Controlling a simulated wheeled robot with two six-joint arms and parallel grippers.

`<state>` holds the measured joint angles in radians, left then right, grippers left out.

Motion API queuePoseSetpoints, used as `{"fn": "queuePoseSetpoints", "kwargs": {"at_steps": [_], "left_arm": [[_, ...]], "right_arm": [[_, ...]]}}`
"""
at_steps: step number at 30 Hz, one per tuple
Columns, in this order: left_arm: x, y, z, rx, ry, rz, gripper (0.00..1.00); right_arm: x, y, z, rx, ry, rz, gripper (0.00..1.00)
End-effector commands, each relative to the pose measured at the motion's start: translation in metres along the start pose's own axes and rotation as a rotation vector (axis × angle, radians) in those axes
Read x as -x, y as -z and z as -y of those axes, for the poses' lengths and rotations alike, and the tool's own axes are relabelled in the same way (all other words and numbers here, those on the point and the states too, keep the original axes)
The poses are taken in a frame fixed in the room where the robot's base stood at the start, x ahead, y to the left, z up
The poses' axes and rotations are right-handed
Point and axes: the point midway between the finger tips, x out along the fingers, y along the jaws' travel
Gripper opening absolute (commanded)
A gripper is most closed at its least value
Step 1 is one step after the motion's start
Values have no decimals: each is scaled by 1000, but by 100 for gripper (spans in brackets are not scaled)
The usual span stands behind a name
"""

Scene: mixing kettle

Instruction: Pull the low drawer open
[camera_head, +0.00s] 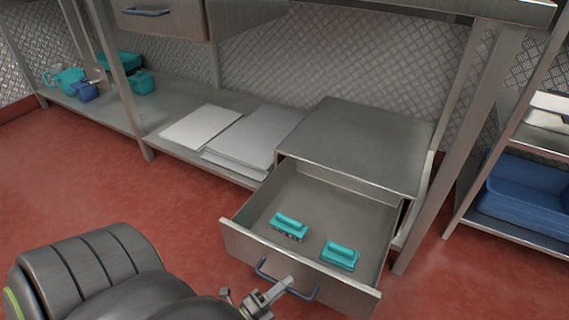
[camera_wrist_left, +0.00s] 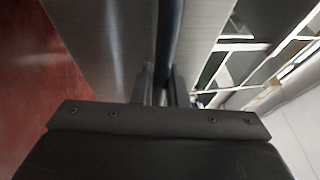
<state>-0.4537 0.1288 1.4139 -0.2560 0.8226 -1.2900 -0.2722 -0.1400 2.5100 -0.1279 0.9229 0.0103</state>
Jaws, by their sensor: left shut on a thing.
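The low drawer (camera_head: 318,205) stands well out of its steel cabinet (camera_head: 360,145), under the table. Two teal brushes lie inside it, one at the left (camera_head: 289,226) and one at the right (camera_head: 341,255). The drawer's blue bar handle (camera_head: 303,294) is on its front panel. My left gripper (camera_head: 284,286) is shut on the handle near its middle. In the left wrist view the dark handle bar (camera_wrist_left: 168,45) runs between the two fingers (camera_wrist_left: 164,88), against the grey drawer front (camera_wrist_left: 110,40). My right gripper is in neither view.
White boards (camera_head: 235,138) lie on the low shelf left of the cabinet. Teal and blue containers (camera_head: 85,88) stand farther left. An upper drawer (camera_head: 160,20) hangs above. A rack with a blue bin (camera_head: 525,195) stands at the right. Red floor is clear in front.

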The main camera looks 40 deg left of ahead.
Motion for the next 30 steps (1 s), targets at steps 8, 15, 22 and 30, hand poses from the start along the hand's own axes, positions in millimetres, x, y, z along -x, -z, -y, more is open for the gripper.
{"fn": "queuePoseSetpoints", "kwargs": {"at_steps": [8,15,22,30], "left_arm": [[0,0,-1,0,-2,0,30],[0,0,0,0,-1,0,34],[0,0,0,0,-1,0,34],[32,0,1,1,-6,1,34]], "right_arm": [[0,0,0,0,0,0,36],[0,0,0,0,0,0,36],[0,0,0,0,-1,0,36],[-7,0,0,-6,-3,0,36]]}}
